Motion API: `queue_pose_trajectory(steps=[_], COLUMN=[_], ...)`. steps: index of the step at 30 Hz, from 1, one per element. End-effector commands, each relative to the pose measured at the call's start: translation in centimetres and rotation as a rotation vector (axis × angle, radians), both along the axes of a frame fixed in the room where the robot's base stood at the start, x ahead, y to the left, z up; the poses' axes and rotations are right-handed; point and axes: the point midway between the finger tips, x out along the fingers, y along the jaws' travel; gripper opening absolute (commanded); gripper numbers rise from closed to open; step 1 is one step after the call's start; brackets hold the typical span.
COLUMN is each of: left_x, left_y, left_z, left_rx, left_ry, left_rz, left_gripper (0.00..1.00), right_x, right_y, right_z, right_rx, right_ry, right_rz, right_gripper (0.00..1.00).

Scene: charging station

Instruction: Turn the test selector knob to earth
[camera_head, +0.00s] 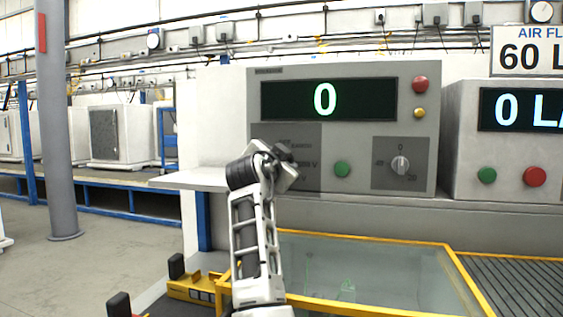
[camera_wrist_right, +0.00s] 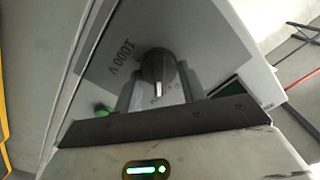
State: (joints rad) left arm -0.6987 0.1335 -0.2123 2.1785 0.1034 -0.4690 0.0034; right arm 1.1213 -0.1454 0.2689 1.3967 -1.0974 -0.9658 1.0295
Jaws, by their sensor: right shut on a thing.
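The test selector panel (camera_head: 309,138) is on the front of the grey tester, left of a green button. Its knob is hidden behind my right gripper (camera_head: 285,165) in the head view. In the right wrist view the dark selector knob (camera_wrist_right: 158,66) stands between the two fingers of the gripper (camera_wrist_right: 158,88), which is shut on it. A white pointer mark on the knob faces the gripper's palm. A "1000 V" label is printed beside the knob; the earth label is not readable. My left gripper is not in view.
The tester's display (camera_head: 328,99) reads 0. A green button (camera_head: 342,169) and a second knob (camera_head: 400,165) sit right of the panel, with a red button (camera_head: 419,83) and a yellow one (camera_head: 419,113) above. A yellow-framed glass cover (camera_head: 365,270) lies below.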

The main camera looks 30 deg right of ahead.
Motion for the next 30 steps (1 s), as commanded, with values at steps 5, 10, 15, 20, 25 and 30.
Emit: queue_pose_trajectory(steps=[5, 10, 15, 20, 25, 30], left_x=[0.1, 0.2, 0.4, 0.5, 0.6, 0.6], left_y=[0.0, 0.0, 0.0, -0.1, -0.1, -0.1], left_z=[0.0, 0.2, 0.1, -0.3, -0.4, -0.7], left_rx=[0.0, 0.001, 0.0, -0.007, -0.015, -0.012], left_ry=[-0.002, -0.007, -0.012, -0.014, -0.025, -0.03], left_rz=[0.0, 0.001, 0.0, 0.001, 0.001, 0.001], left_gripper=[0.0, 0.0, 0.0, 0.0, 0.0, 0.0], right_x=[0.0, 0.0, -0.3, -1.7, -4.4, -7.1], right_y=[0.0, 0.0, 0.4, 2.2, 5.4, 8.4], right_z=[-0.2, -0.1, -0.1, -0.3, -0.4, -0.4], right_rx=[0.004, 0.002, 0.001, 0.003, 0.004, 0.005], right_ry=[0.005, 0.003, 0.002, 0.0, -0.001, 0.002], right_rz=[0.001, 0.001, 0.001, 0.003, 0.005, 0.005], right_gripper=[0.63, 0.63, 0.63, 0.63, 0.63, 0.63])
